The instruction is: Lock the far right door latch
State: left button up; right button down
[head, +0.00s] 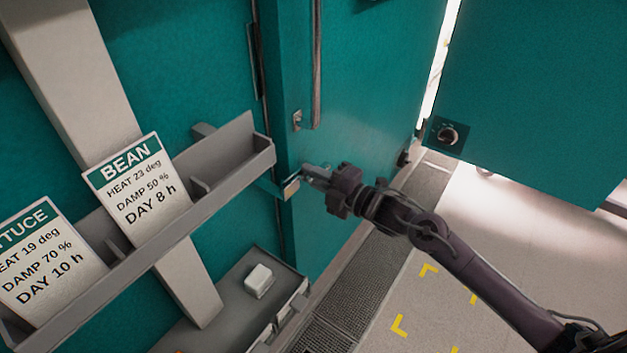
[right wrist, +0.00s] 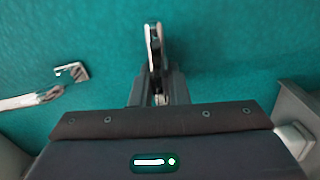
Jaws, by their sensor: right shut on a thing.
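My right gripper (head: 306,176) reaches in from the right to the edge of a teal chamber door (head: 360,110). It is shut on a small metal piece, which looks like the door latch (head: 291,188), low on the door's left edge. In the right wrist view the two fingers (right wrist: 155,62) are close together with a thin dark strip between them, against the teal panel. The gripped part is mostly hidden by the fingers. A small metal catch (head: 297,120) sits above, beside a long vertical bar handle (head: 316,60). My left gripper is not in view.
A grey rack (head: 225,165) with a BEAN card (head: 137,185) and a LETTUCE card (head: 40,255) stands close on the left. A white block (head: 258,281) lies on a grey ledge below. Another teal panel (head: 540,95) stands at the right. Floor with yellow marks is clear.

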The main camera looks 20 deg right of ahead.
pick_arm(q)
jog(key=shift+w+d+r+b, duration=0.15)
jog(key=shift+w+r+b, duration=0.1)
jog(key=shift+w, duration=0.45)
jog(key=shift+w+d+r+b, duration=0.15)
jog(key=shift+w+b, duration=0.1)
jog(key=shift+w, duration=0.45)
pick_arm(e)
jog(key=shift+s+a+f+n, duration=0.1)
jog(key=shift+f+n, duration=0.2)
jog(key=shift+n, duration=0.6)
jog(key=c, duration=1.4)
grip_release()
jog(key=shift+r, duration=0.1)
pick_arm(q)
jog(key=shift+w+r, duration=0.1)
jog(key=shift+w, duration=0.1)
pick_arm(e)
jog(key=v, duration=0.7)
jog(key=shift+s+d, duration=0.2)
jog(key=shift+s, duration=0.1)
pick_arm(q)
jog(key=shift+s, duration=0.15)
